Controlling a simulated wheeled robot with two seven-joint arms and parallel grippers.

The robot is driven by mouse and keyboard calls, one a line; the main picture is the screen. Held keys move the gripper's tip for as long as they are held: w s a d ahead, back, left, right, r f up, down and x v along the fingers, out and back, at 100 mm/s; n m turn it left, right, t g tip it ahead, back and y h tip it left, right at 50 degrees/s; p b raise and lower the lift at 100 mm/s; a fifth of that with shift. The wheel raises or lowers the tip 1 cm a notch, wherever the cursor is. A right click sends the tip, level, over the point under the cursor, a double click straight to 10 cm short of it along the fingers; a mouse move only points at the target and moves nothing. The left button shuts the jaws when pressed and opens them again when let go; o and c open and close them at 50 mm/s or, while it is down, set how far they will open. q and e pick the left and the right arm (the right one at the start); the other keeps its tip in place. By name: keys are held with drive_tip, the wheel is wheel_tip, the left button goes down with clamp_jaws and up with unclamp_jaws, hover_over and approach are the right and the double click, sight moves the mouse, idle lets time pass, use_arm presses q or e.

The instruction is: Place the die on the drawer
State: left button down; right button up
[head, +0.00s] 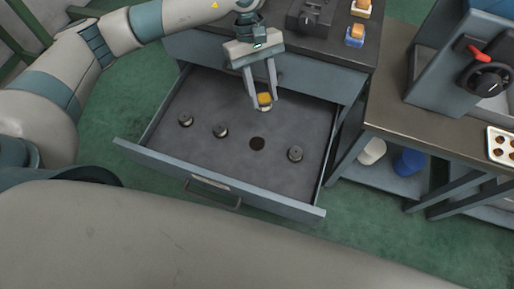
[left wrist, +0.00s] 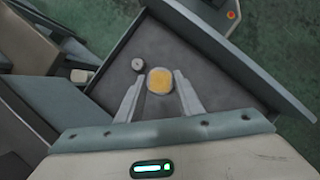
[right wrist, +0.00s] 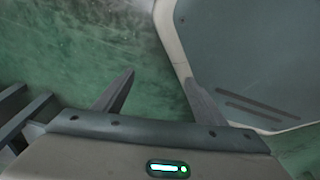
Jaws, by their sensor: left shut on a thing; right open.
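My left gripper (head: 262,100) is shut on a small die (head: 264,99) with a yellow-orange top and a pale lower part. It holds the die over the back right part of the open drawer (head: 170,150). In the left wrist view the die (left wrist: 160,80) sits between the two fingertips. Whether the die touches the drawer floor cannot be told. My right gripper (right wrist: 155,85) is open and empty over green floor.
Two orange-topped blocks, one on a white base (head: 361,8) and one on a blue base (head: 355,36), stand on the cabinet top (head: 335,50). A workbench (head: 395,105) with a machine (head: 465,55) and a tray with holes (head: 502,146) stands at the right.

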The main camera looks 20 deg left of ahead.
use_arm(q)
drive_tip(key=w+d+f+n+t+b, duration=0.2)
drive_tip(key=d+f+n+b, duration=0.2)
drive_tip(key=f+n, duration=0.2)
drive_tip(key=w+d+f+n+t+h+b, duration=0.1)
drive_tip(key=w+d+f+n+t+b, duration=0.1)
drive_tip(key=f, duration=0.6)
drive_tip(key=w+d+n+b, duration=0.1)
drive_tip(key=d+n, duration=0.1)
drive_tip(key=n, duration=0.1)
drive_tip(key=shift+f+n+b, duration=0.25)
drive_tip(key=shift+n+b, duration=0.15)
use_arm(e)
drive_tip(key=w+a+r+t, duration=0.1)
drive_tip(key=w+r, duration=0.4)
drive_tip(key=w, duration=0.3)
drive_tip(key=shift+a, duration=0.2)
